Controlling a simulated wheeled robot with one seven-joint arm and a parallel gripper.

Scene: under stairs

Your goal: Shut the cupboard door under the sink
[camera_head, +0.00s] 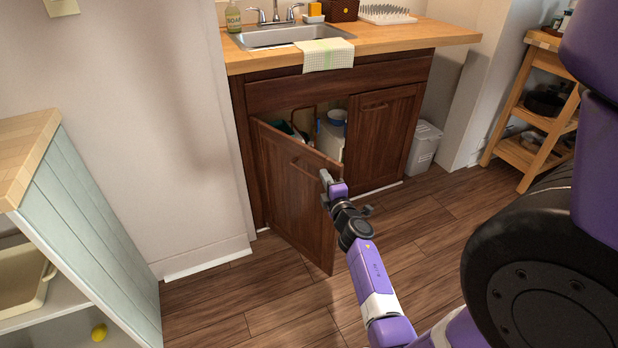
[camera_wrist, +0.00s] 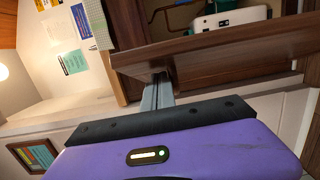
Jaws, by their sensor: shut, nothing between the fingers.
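The left cupboard door (camera_head: 297,198) under the sink is dark brown wood and stands ajar, swung out from its left side. The cupboard opening behind it shows between it and the shut right door (camera_head: 383,130). My gripper (camera_head: 325,178) is shut and empty, at the outer face of the open door near its upper free corner. In the wrist view my gripper's fingers (camera_wrist: 157,94) reach up to the brown door (camera_wrist: 225,47), with the tips at or very near its surface. I cannot tell whether they touch.
The sink (camera_head: 290,36) is above, with a towel (camera_head: 327,55) over the counter edge. A white bin (camera_head: 424,147) stands right of the cupboard. A pale shelf unit (camera_head: 95,220) stands at left. Floor before the door is clear.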

